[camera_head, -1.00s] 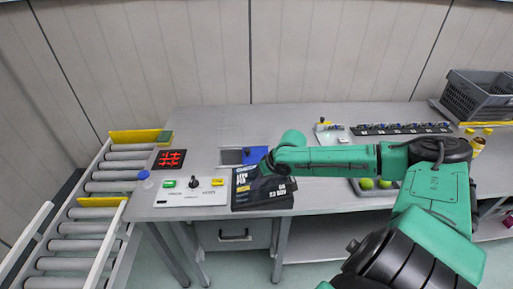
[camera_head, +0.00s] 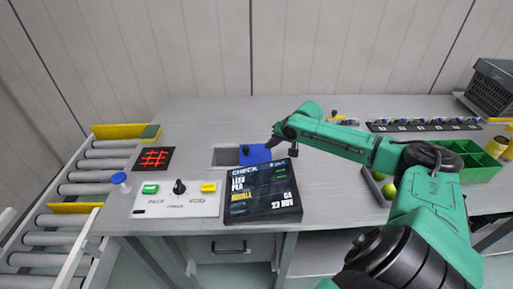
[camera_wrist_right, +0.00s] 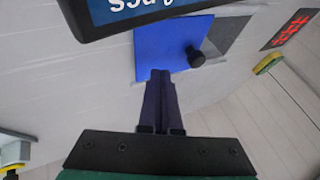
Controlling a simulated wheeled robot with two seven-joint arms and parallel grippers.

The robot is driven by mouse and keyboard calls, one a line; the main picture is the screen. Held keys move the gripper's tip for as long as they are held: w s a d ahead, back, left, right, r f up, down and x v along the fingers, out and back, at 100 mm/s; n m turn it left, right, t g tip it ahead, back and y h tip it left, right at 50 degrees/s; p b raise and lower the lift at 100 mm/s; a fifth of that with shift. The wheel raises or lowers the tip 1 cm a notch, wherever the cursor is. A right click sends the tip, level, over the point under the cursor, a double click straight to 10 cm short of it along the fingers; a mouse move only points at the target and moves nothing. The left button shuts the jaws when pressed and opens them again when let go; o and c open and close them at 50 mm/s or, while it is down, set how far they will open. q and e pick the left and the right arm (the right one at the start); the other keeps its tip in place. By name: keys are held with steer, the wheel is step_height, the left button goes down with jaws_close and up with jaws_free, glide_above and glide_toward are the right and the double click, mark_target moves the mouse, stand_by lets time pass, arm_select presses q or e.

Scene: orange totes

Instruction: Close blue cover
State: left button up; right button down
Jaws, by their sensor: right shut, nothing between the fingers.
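The blue cover (camera_head: 260,153) is a flat plate with a dark knob (camera_head: 245,150), lying in the tabletop behind the black display. A grey recess (camera_head: 226,157) is uncovered to its left. My right gripper (camera_head: 270,144) is at the cover's right side with its fingers shut and empty. In the right wrist view, the shut fingertips (camera_wrist_right: 160,74) are at the near edge of the blue cover (camera_wrist_right: 165,45); whether they touch it I cannot tell. The knob (camera_wrist_right: 195,56) and the grey recess (camera_wrist_right: 228,33) show beyond. My left gripper is not in view.
The black display (camera_head: 262,193) stands in front of the cover. A white button panel (camera_head: 178,199) and a red grid pad (camera_head: 153,159) are to the left, beside the roller conveyor (camera_head: 100,163). Green bins (camera_head: 480,170) stand at the right. The table behind the cover is clear.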

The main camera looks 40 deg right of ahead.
mark_target(256, 156)
steer(key=shift+x, duration=1.05)
steer(key=w+a+p, duration=0.1)
steer(key=w+a, duration=0.1)
steer(key=a, duration=0.1)
steer(key=shift+w, duration=0.3)
steer(key=shift+w+a+f, duration=0.1)
steer(key=shift+w+a, duration=0.05)
steer(key=shift+w, duration=0.05)
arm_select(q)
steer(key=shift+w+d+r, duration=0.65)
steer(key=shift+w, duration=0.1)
arm_select(e)
steer(key=shift+f, duration=0.15)
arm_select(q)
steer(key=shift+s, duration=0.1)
